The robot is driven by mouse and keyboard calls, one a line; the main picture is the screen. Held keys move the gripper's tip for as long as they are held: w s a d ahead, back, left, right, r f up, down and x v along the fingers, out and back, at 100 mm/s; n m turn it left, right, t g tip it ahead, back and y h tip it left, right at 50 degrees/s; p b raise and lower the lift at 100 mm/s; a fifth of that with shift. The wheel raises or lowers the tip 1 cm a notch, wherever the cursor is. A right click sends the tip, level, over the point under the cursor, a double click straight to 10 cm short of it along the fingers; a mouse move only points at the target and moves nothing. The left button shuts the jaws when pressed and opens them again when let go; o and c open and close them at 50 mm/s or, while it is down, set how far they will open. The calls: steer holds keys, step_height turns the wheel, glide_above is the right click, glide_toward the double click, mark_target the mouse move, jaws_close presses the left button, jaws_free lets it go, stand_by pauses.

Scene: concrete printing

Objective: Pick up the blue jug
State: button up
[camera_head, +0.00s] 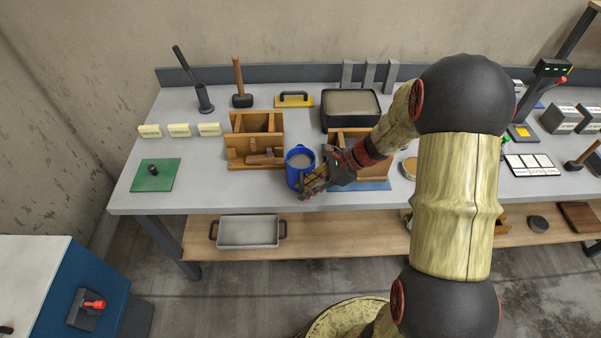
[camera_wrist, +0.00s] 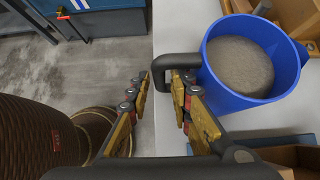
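The blue jug (camera_head: 293,177) stands upright near the front edge of the grey table, filled with grey material. In the wrist view the jug (camera_wrist: 248,98) is at the upper right, and its black handle (camera_wrist: 176,60) points left towards my fingers. My gripper (camera_head: 308,187) is at the jug's front right side in the head view. In the wrist view my gripper (camera_wrist: 161,82) is open, with a gap between the fingertips. The handle's outer end lies at this gap, and the right finger overlaps the handle's view. Contact cannot be told.
Wooden moulds (camera_head: 240,150) stand left of the jug, and another sits behind my gripper. A black tray of grey material (camera_head: 350,123) is behind. A green plate (camera_head: 155,178) lies far left. The table front between plate and jug is clear.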

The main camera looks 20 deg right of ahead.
steer(key=shift+a+f, duration=0.1)
steer(key=shift+c, duration=1.2)
jaws_close()
steer(key=shift+w, duration=0.1)
